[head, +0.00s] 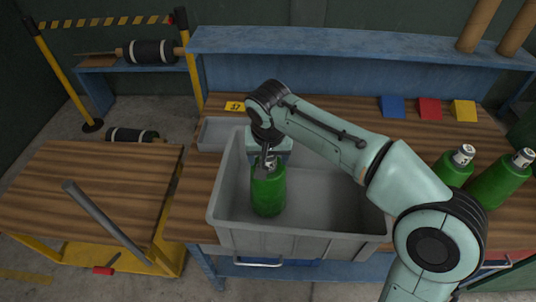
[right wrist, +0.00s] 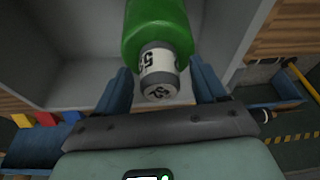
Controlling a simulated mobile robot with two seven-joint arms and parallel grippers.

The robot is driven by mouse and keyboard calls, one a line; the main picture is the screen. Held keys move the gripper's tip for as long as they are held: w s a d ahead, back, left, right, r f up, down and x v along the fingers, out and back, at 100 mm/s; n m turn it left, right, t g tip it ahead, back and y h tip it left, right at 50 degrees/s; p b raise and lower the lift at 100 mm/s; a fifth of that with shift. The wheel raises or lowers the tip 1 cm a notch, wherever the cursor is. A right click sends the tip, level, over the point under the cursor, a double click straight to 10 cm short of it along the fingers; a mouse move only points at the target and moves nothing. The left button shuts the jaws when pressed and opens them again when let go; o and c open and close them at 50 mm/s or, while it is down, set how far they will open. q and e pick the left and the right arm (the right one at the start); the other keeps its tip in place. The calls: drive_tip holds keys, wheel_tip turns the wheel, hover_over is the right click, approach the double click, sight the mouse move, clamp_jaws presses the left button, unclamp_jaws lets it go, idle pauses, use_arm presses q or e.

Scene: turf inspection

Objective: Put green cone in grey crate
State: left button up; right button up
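A green bottle-shaped piece (head: 268,193) with a white, numbered neck hangs or stands inside the left part of the grey crate (head: 300,243). I see no plain cone shape. My right gripper (head: 266,167) points down over the crate, its fingers on either side of the green piece's upper part. My left gripper is out of view.
Two more green bottle-shaped pieces, one (head: 455,168) beside another (head: 500,180), stand at the bench's right. Blue (head: 392,107), red (head: 429,109) and yellow (head: 464,111) squares lie at the back. A shallow grey tray (head: 212,134) is behind the crate's left. The crate's right half looks empty.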

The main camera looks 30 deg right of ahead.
drive_tip(key=shift+r, duration=0.15)
drive_tip(key=shift+r, duration=0.3)
drive_tip(key=p+v, duration=0.3)
drive_tip(key=v, duration=0.8)
drive_tip(key=shift+r, duration=0.25)
drive_tip(key=shift+s+f, duration=0.1)
